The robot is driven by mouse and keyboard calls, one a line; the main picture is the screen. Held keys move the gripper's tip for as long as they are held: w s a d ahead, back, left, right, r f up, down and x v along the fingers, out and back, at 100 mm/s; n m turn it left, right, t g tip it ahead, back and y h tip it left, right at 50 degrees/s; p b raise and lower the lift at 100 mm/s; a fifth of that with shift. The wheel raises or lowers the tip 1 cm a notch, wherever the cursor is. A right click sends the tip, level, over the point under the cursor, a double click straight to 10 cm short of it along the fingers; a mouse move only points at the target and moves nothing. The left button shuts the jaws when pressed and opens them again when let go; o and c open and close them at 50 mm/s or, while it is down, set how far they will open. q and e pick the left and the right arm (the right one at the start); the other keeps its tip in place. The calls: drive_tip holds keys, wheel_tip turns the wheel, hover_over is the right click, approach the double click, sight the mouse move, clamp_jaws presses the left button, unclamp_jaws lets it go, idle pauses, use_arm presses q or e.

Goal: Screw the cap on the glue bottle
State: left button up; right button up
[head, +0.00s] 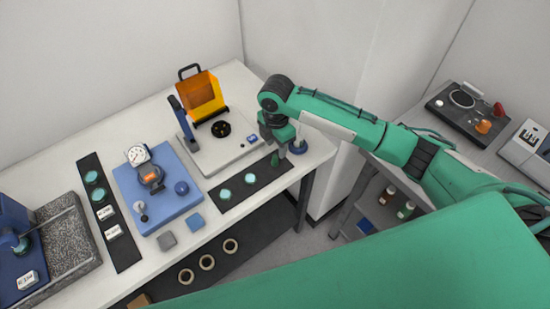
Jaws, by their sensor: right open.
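My right gripper (283,150) points down over the right end of the bench, near the end of a black mat (238,190). It is open. A small dark green item (274,160) shows just below it at the mat's end; I cannot tell what it is. A round blue item with a pale top (299,146) stands just right of the gripper. Two small bottles, one with a red-brown top (388,194) and one green and white (406,210), stand on a lower shelf at the right. I cannot tell which thing is the glue bottle, nor make out its cap. My left gripper is out of view.
Two teal discs (225,195) lie on the mat. Left of it are a pale instrument with a raised orange cover (202,98), a blue plate with a dial gauge (138,154) and a granite block (72,245). A side bench holds a dark device (468,108).

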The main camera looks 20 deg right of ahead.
sight(275, 157)
drive_tip(key=shift+f, duration=0.25)
drive_tip(key=shift+w+f+p, duration=0.1)
drive_tip(key=shift+f+p, duration=0.35)
drive_tip(key=shift+p, duration=0.1)
drive_tip(key=f+p, duration=0.1)
drive_tip(key=f, duration=0.2)
drive_tip(key=shift+w+f, duration=0.2)
drive_tip(key=shift+f, duration=0.45)
clamp_jaws()
